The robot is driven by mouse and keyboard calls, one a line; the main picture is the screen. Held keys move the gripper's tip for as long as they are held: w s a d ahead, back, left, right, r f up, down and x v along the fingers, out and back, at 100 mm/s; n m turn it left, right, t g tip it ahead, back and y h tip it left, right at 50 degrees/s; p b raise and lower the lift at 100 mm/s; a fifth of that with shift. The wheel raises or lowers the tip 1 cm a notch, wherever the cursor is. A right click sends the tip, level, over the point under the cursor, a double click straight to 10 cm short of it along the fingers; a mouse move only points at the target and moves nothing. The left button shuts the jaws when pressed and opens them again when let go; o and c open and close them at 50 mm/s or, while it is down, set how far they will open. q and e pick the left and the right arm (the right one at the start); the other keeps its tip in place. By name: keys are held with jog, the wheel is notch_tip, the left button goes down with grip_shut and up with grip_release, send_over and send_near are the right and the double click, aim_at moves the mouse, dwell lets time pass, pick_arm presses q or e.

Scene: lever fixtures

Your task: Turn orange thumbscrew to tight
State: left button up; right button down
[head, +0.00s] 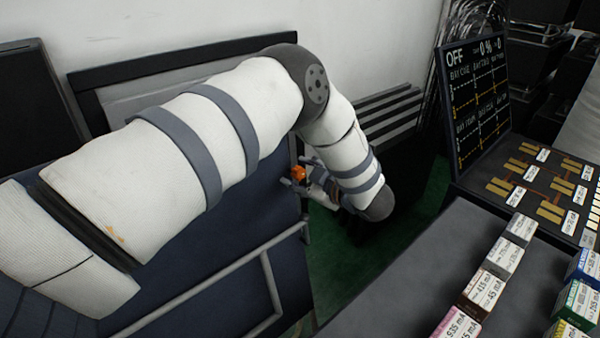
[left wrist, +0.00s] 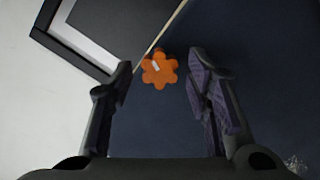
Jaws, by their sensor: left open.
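The orange thumbscrew (left wrist: 159,69) is a small lobed knob with a pale mark on its face, seen in the left wrist view at the top centre against a dark blue panel. In the head view the thumbscrew (head: 298,173) shows small beside my left gripper. My left gripper (left wrist: 160,88) is open, with one finger on each side of the thumbscrew's line. The thumbscrew appears between or just beyond the fingertips, and no contact shows. In the head view the left gripper (head: 305,180) is partly hidden behind my left wrist. My right gripper is not in view.
The dark blue panel (head: 225,255) has a grey rail (head: 200,285) in front. A grey table (head: 410,270) at the right holds several labelled blocks (head: 493,270). A board (head: 475,95) reading "OFF" stands behind them. Green floor (head: 350,255) lies between panel and table.

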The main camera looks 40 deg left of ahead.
pick_arm(q)
jog(key=shift+w+a+f, duration=0.15)
jog(key=shift+a+f, duration=0.05)
jog(key=shift+a, duration=0.4)
grip_shut()
jog(key=m, duration=0.2)
jog(key=shift+w+m+g, duration=0.1)
jog(key=shift+m+g, duration=0.2)
jog(key=m, duration=0.3)
jog(key=shift+g, duration=0.3)
jog(key=m+b, duration=0.1)
jog(key=m, duration=0.2)
jog(key=shift+w+d+g, duration=0.1)
jog(key=shift+w+g, duration=0.05)
jog(key=shift+g, duration=0.15)
jog(key=shift+m+g, duration=0.3)
jog(key=shift+m, duration=1.4)
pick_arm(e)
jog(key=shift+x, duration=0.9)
pick_arm(q)
jog(key=shift+b, duration=0.3)
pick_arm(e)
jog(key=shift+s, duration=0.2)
